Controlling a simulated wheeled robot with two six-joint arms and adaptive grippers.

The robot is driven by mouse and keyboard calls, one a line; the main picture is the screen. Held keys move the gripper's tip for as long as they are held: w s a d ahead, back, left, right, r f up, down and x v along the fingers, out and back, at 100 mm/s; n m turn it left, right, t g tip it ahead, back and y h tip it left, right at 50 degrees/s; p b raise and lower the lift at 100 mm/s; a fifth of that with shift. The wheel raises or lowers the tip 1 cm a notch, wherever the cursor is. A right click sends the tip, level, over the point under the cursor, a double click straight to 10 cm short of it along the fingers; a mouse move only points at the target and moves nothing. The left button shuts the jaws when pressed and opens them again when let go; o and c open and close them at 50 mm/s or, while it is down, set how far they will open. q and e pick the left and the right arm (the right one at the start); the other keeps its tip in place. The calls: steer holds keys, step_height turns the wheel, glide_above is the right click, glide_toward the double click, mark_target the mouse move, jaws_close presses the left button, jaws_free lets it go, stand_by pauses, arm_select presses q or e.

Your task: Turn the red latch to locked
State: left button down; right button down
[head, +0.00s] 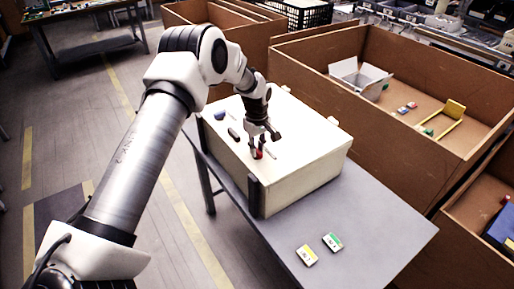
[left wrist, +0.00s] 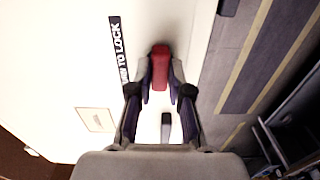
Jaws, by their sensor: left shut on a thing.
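The red latch (head: 258,154) is on the top of a cream-white box (head: 305,182) on the grey table. My left gripper (head: 261,148) reaches down over the box from above and is shut on the latch. In the left wrist view the red latch (left wrist: 160,68) sits between the two fingertips (left wrist: 161,82), its long side running roughly up and down the picture. A black label strip (left wrist: 118,50) ending in "TO LOCK" lies on the box to the left of the latch. My right gripper is not in view.
A blue knob (head: 219,116) and a black piece (head: 233,133) are on the box top, left of the gripper. Large brown bins (head: 400,125) stand behind and right.

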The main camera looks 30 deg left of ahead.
arm_select(q)
steer(key=shift+f+m, duration=0.1)
steer(key=shift+m, duration=0.2)
steer(key=m, duration=0.3)
steer(key=shift+s+m, duration=0.1)
steer(key=shift+m, duration=0.3)
steer(key=m, duration=0.4)
steer(key=shift+f+b, duration=0.1)
steer(key=shift+b, duration=0.3)
steer(key=m, duration=0.5)
steer(key=m+b, duration=0.1)
steer(key=m, duration=0.3)
steer(key=shift+s+m, duration=0.1)
steer(key=shift+m, duration=0.2)
steer(key=c, duration=1.1)
jaws_free()
steer(key=shift+w, duration=0.2)
